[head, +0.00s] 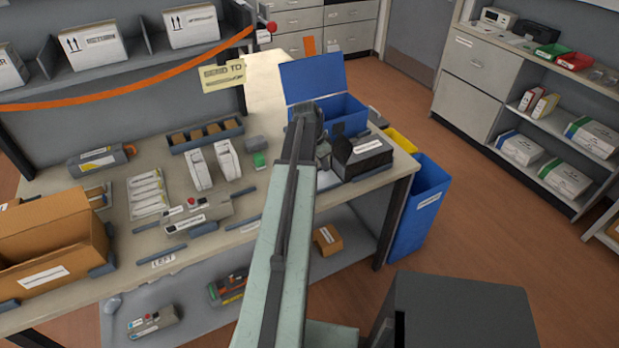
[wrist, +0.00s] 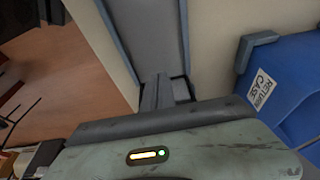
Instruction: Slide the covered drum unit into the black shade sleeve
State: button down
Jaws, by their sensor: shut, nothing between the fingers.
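A black box-like piece with a white label (head: 362,157), which looks like the shade sleeve, sits at the right end of the workbench. I cannot tell for sure which piece is the covered drum unit; a grey unit with a red knob and labels (head: 197,217) lies at the bench's front middle. My gripper (head: 306,112) is over the bench's right part, in front of the blue case and left of the black piece. In the wrist view my gripper (wrist: 166,88) is shut and empty, above a pale surface between grey-blue strips. My arm hides part of the bench.
The blue return case (head: 345,108) stands open behind my gripper; it also shows in the wrist view (wrist: 295,85). A cardboard box (head: 50,240) is at the left, with a divided tray (head: 206,134) at the back. Blue bin (head: 420,205) stands right of the bench.

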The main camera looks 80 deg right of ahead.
notch_tip(320, 180, up, 5)
jog(key=p, duration=0.4)
jog(key=shift+r, duration=0.1)
